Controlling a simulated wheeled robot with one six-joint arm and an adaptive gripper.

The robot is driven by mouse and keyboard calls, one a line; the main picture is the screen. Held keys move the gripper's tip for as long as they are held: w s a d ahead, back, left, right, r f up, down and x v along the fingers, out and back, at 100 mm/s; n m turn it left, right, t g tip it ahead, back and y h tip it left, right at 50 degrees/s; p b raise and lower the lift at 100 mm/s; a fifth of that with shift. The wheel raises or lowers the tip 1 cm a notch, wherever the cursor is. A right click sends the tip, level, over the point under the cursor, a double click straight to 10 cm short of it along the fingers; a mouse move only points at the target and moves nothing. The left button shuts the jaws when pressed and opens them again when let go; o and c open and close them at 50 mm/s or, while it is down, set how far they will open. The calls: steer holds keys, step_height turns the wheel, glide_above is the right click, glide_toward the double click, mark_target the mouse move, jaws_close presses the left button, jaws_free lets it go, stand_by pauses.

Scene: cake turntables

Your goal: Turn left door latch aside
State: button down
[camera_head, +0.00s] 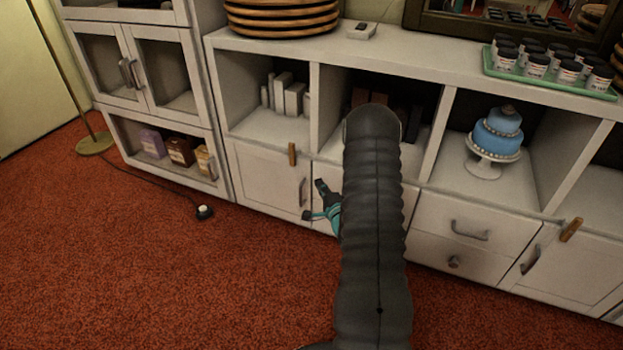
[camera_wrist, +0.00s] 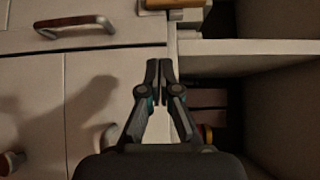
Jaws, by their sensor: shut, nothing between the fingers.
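The left door latch (camera_head: 292,154) is a small wooden bar at the upper right of the left white cabinet door (camera_head: 262,182). It stands upright, close to the shelf edge above. In the wrist view the latch (camera_wrist: 186,4) is partly cut off at the top edge. My gripper (camera_head: 307,215) is in front of the cabinet, right of and below the latch in the head view, near the door's curved handle (camera_head: 302,191). In the wrist view my gripper (camera_wrist: 158,66) has its fingertips together, empty and apart from the latch. My arm hides part of the cabinet.
Another wooden latch (camera_head: 571,229) is on the right door. A blue cake (camera_head: 497,137) on a stand and white boxes (camera_head: 287,93) occupy open shelves. A green tray (camera_head: 550,83) of jars is on top. A black floor device (camera_head: 204,212) lies left; the red carpet is mostly clear.

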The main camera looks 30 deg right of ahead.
glide_toward(296, 160)
steer(key=w+d, duration=0.3)
steer(key=shift+w+d+f, duration=0.1)
steer(key=shift+w+f, duration=0.05)
steer(key=shift+f, duration=0.05)
steer(key=shift+w+a+p, duration=0.4)
steer(key=shift+w+a, duration=0.8)
steer(key=shift+w, duration=0.15)
steer(key=shift+f+b, duration=0.3)
steer(key=shift+b, duration=0.4)
steer(key=shift+r, duration=0.1)
steer(key=shift+m+t+b, duration=0.3)
steer(key=shift+b, duration=0.05)
